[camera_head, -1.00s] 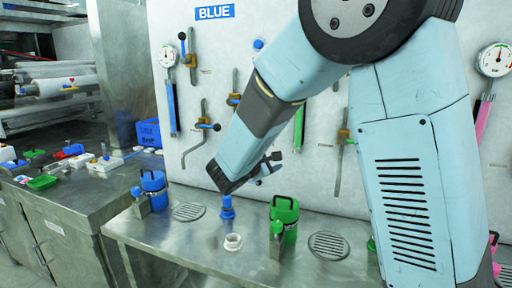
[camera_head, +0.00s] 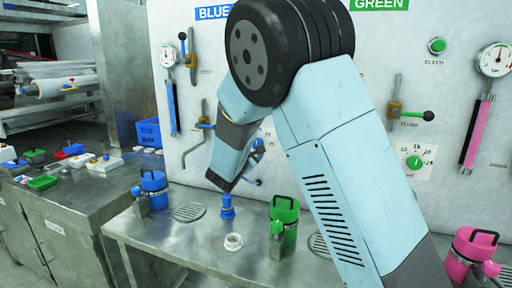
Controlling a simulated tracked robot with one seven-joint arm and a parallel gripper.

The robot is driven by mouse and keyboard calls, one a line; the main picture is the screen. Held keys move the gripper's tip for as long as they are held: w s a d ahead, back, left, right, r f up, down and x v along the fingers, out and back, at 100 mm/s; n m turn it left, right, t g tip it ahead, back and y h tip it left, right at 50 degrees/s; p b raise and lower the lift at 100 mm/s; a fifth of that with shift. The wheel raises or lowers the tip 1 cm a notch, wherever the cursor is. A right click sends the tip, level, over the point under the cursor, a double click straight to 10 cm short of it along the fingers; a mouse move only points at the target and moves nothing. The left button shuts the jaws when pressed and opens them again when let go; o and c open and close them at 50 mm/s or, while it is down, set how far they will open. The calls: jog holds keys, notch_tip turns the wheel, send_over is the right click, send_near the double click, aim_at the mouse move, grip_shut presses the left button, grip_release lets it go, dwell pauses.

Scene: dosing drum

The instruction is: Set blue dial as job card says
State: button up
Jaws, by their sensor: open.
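The BLUE sign (camera_head: 213,12) hangs at the top of the pale wall panel, partly covered by my arm. A blue knob (camera_head: 258,145), apparently the blue dial, shows at the right edge of my forearm. A bit of its white scale plate (camera_head: 268,131) is visible, but its pointer and most numbers are hidden. My gripper (camera_head: 252,178) is at the panel just below the blue knob, mostly hidden behind my wrist. It is open; I cannot tell whether it touches the knob. I cannot make out a job card.
On the steel bench stand a blue canister (camera_head: 153,186), a green canister (camera_head: 284,218), a blue fitting (camera_head: 227,208) and a white ring (camera_head: 233,241).

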aim_at(257, 145)
jog(key=shift+x, duration=2.1)
jog(key=c, duration=1.1)
jog(key=shift+o, duration=0.2)
jog(key=n, duration=0.3)
jog(key=shift+n, duration=0.4)
jog(key=n, duration=0.4)
jog(key=shift+n, duration=0.4)
